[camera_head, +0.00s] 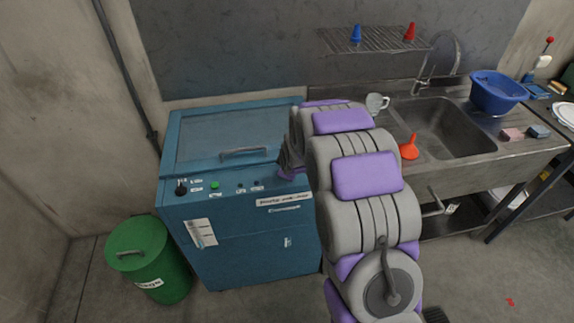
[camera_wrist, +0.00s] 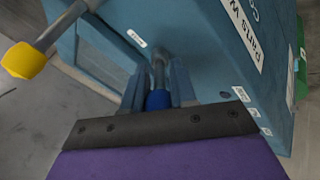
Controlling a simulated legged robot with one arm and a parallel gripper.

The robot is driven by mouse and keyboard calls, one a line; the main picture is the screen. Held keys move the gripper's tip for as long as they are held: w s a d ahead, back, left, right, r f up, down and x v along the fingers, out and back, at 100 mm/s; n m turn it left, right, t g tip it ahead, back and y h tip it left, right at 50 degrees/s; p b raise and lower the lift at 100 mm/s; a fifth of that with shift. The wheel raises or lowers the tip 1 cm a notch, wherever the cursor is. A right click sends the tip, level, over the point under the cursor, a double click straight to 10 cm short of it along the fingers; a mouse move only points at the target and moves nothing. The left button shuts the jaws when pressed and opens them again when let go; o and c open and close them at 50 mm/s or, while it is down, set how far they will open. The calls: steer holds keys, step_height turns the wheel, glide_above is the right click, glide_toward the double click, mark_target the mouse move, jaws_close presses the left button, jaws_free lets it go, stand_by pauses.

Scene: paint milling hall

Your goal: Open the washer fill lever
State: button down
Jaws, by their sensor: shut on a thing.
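The blue parts washer (camera_head: 245,240) stands left of my arm in the head view, with its hinged lid shut. In the wrist view, the washer's side panel (camera_wrist: 195,40) fills the upper middle. A grey lever with a blue end (camera_wrist: 158,100) sits between the fingers of my gripper (camera_wrist: 160,82), which is shut on it. A second lever, a metal rod with a yellow knob (camera_wrist: 24,60), sticks out to the left. A small white label (camera_wrist: 136,38) is on the panel near the levers; its text is too small to read. In the head view my arm hides the levers and fingertips.
A green bin (camera_head: 150,260) stands at the washer's left. A steel sink counter (camera_head: 450,165) adjoins at the right, holding a glass mug (camera_head: 376,103), an orange funnel (camera_head: 409,149) and a blue basin (camera_head: 497,92). A wire shelf (camera_head: 375,41) hangs above.

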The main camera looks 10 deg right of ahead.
steer(key=shift+s+f+t+b, duration=0.2)
steer(key=shift+s+f+t, duration=0.1)
steer(key=shift+t, duration=0.3)
steer(key=shift+s+f+t+b, duration=0.15)
steer(key=shift+s+f+t, duration=0.1)
steer(key=shift+t, duration=0.35)
steer(key=c, duration=0.9)
jaws_free()
steer(key=b+v, duration=0.5)
steer(key=v, duration=1.2)
steer(key=shift+s, duration=0.2)
steer(key=shift+f, duration=0.1)
